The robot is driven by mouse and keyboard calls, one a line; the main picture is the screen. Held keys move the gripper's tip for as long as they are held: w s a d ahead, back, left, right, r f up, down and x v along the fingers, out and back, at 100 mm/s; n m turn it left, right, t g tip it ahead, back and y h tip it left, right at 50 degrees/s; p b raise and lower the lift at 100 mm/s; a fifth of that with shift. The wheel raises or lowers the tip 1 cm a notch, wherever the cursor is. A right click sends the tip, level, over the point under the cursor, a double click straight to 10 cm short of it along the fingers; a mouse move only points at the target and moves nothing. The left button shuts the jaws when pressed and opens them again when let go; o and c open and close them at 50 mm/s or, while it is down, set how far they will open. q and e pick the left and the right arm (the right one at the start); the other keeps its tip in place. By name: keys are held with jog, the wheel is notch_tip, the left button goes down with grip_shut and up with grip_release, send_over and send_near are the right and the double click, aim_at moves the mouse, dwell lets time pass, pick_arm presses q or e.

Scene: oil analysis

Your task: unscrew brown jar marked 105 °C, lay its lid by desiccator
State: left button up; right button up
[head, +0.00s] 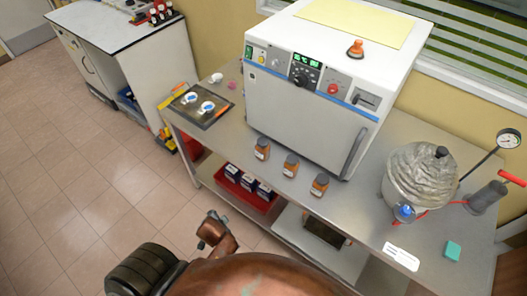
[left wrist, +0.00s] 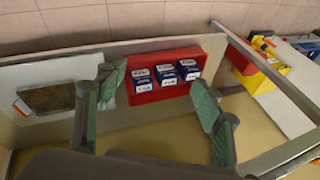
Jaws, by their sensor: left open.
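Three brown jars with orange-brown lids stand in a slanting row on the steel bench before the oven: a left jar (head: 262,149), a middle jar (head: 291,165) and a right jar (head: 319,185). Their labels are too small to read, so I cannot tell which is marked 105 °C. A foil-covered domed vessel (head: 420,172), likely the desiccator, stands at the bench's right. My left gripper (left wrist: 158,80) is open and empty in the left wrist view, its fingers spread across the view of the lower shelf. No jar shows there. My right gripper is not in view.
The oven (head: 310,85) fills the bench's back middle. A gauge (head: 508,138), a pump (head: 487,197), a white card (head: 401,257) and a teal block (head: 453,250) are at right. A dark tray (head: 203,108) is at left. A red bin (head: 225,186) with boxes sits below.

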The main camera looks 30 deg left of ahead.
pick_arm(q)
jog(key=w+a+r+m+t+y, duration=0.35)
jog(key=w+r+m, duration=0.25)
jog(key=w+r, duration=0.2)
jog(key=m+t+y, duration=0.3)
jog(key=m+t, duration=0.5)
jog(key=m, duration=1.1)
send_near(263, 149)
jog(key=shift+g, duration=0.25)
jog(key=x, duration=0.4)
jog(key=shift+w+d+r, duration=0.1)
jog(key=shift+w, duration=0.35)
jog(key=shift+w+r+m, duration=0.1)
jog(key=shift+w+m, duration=0.2)
jog(key=shift+w, duration=0.05)
jog(key=x, duration=0.7)
jog(key=shift+s+a+b, duration=0.15)
jog(key=shift+a+b, duration=0.25)
jog(key=shift+a, duration=0.1)
jog(key=shift+r, duration=0.1)
jog(key=shift+s, duration=0.1)
jog(key=shift+c, duration=0.5)
jog(key=c, duration=1.4)
